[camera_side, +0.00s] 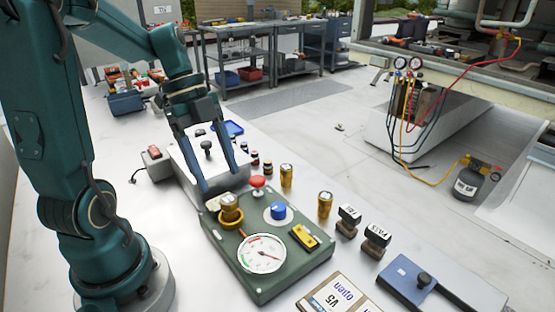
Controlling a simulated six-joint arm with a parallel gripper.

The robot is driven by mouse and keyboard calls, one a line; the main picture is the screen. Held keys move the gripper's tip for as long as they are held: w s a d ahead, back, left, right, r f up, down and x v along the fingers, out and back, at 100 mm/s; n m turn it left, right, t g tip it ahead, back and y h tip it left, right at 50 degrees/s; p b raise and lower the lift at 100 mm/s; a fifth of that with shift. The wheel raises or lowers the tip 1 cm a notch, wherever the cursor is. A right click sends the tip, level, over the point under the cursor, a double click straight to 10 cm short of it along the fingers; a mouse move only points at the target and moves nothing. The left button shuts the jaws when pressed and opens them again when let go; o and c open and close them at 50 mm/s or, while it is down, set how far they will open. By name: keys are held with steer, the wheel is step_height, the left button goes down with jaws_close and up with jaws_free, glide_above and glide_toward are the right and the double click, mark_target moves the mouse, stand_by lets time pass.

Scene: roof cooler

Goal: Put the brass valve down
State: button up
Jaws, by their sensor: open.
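A brass valve (230,202) stands upright on a brass ring at the left corner of a green panel (290,277). My gripper (226,184) points down with its two fingers spread wide, above and behind the valve in the picture.
A grey box (180,165) is behind.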

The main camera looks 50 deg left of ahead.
steer(key=v, duration=0.6)
steer(key=s+d+f+n+t+y, duration=0.2)
steer(key=d+n, duration=0.8)
steer(key=n, duration=0.5)
steer(key=s+t+y, duration=0.1)
steer(key=t+y, duration=0.1)
steer(key=shift+s+f+n+t, duration=0.2)
steer(key=shift+s+n+t, duration=0.2)
